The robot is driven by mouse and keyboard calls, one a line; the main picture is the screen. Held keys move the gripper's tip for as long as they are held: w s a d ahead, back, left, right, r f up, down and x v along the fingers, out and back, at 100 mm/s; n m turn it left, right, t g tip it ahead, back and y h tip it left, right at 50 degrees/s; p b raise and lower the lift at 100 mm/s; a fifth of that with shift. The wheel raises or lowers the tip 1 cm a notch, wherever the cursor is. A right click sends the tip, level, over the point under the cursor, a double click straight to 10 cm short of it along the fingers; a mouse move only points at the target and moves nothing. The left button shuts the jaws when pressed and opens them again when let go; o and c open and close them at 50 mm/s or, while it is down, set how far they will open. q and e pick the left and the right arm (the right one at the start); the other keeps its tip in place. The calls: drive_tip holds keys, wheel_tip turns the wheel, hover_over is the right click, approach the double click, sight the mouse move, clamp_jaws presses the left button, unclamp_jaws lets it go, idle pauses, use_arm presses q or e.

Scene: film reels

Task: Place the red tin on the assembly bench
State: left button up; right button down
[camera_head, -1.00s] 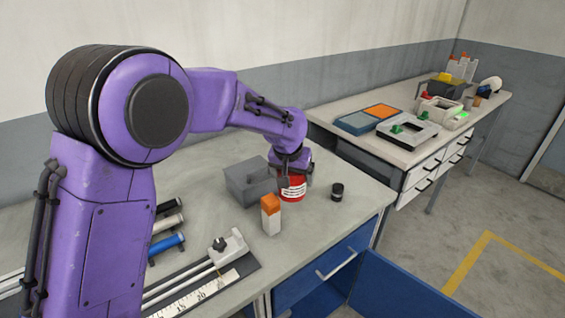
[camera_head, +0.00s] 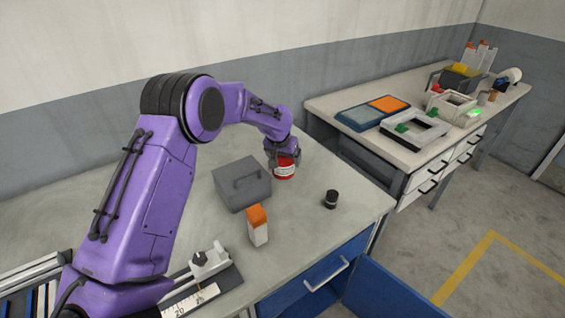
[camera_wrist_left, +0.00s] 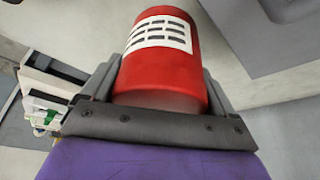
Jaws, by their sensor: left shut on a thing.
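The red tin (camera_head: 284,168) with a white label is in my left gripper (camera_head: 283,158), at the back of the near bench (camera_head: 325,236) in the head view. The gripper is shut on it. In the left wrist view the red tin (camera_wrist_left: 172,62) sits between the two fingers, label showing. I cannot tell whether its base touches the bench top. A second bench (camera_head: 345,102) with trays and devices stands at the back right. My right gripper does not show.
An orange-capped white bottle (camera_head: 258,227) and a small black canister (camera_head: 331,199) stand in front. A blue drawer (camera_head: 325,277) is below the bench. A gap separates the benches.

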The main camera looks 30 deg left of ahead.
use_arm(q)
drive_tip(key=w+f, duration=0.1)
drive_tip(key=w+a+f, duration=0.1)
drive_tip(key=shift+w+f, duration=0.25)
drive_tip(key=shift+f, duration=0.15)
drive_tip(key=shift+s+a+f+p, duration=0.1)
drive_tip(key=shift+s+f+p, duration=0.05)
drive_tip(key=shift+f+p, duration=0.35)
drive_tip(key=shift+s+a+f+p, duration=0.1)
drive_tip(key=shift+f+p, duration=0.3)
drive_tip(key=shift+p, duration=0.15)
drive_tip(key=shift+s+f, duration=0.1)
drive_tip(key=shift+f, duration=0.5)
drive_tip(key=shift+w+f, duration=0.2)
drive_tip(key=o, duration=1)
drive_tip(key=shift+c, duration=0.2)
drive_tip(key=shift+o, duration=0.2)
drive_tip(key=shift+s+d+r, duration=0.1)
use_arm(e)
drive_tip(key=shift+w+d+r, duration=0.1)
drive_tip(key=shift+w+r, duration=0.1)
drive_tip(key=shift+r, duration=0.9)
